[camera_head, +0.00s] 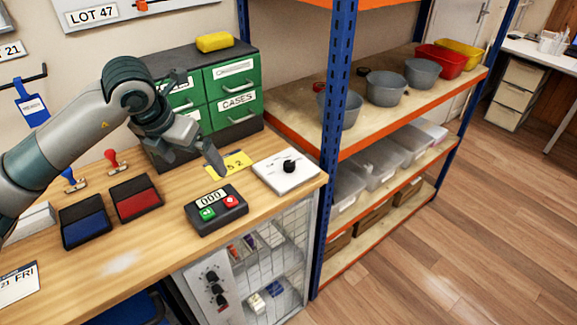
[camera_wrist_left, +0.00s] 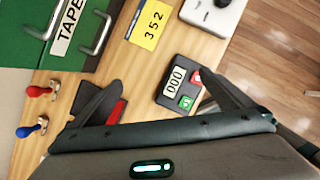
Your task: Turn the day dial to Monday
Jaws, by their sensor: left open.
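A white square plate with a black round knob (camera_head: 289,166) lies at the right end of the wooden bench; it looks like the day dial, but its markings are too small to read. The knob is partly in the wrist view, at the top edge (camera_wrist_left: 221,3). My left gripper (camera_head: 192,155) is open and empty above the bench, left of the plate and apart from it. In the left wrist view its two fingers (camera_wrist_left: 155,92) are spread wide. My right gripper is in neither view.
A counter (camera_head: 216,209) reading 000, with green and red buttons, sits in front of the plate. A yellow 352 card (camera_head: 235,163) lies behind the counter. Red (camera_head: 136,198) and blue (camera_head: 85,222) pads and two stamps are left. Green drawers (camera_head: 234,85) stand behind; a blue shelf post (camera_head: 335,130) rises right.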

